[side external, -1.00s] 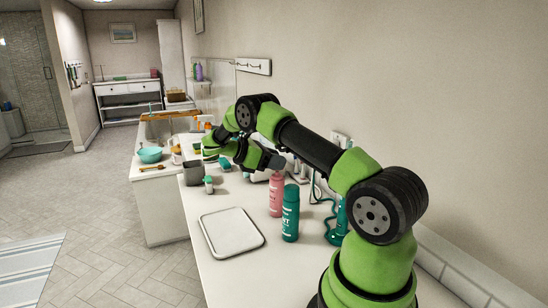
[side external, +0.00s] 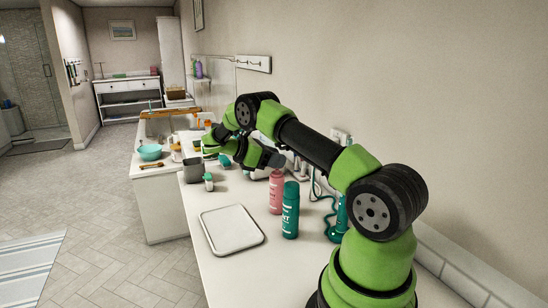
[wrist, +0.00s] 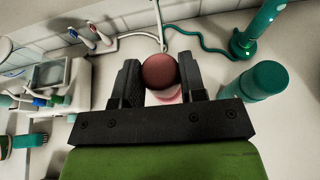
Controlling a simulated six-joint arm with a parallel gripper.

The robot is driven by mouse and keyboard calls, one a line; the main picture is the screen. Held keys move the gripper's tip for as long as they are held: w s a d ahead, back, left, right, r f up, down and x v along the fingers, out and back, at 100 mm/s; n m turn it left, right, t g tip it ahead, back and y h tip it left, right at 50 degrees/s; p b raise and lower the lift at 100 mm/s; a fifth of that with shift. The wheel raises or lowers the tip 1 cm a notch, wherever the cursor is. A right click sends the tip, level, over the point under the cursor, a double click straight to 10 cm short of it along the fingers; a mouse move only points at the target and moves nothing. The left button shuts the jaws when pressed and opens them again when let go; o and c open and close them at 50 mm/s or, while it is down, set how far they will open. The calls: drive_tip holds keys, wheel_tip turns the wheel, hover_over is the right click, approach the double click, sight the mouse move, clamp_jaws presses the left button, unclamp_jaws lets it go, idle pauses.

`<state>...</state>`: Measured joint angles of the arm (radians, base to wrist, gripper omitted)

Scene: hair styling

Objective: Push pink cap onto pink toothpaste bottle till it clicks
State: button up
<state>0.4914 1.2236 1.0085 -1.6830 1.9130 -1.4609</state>
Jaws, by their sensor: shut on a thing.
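The pink cap (wrist: 160,70) shows in the wrist view as a dark red-pink round top between my two fingers. My gripper (wrist: 159,63) is shut on it. A paler pink part of the bottle (wrist: 163,98) shows just below it. In the side view the pink toothpaste bottle (side external: 276,194) stands upright on the counter, and my gripper (side external: 266,160) is at its top, on its far left side. The cap is hard to make out there. Whether it is fully seated on the bottle I cannot tell.
A teal bottle (side external: 290,212) stands close beside the pink one. A white tray (side external: 231,230) lies on the clear near part of the counter. A teal device with a coiled cord (wrist: 244,40) stands by the wall. A dark cup (side external: 193,171) and small bottle (side external: 208,182) stand farther left.

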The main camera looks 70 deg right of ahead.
drive_tip(key=shift+f, duration=1.4)
idle(1.9)
drive_tip(key=o, duration=1)
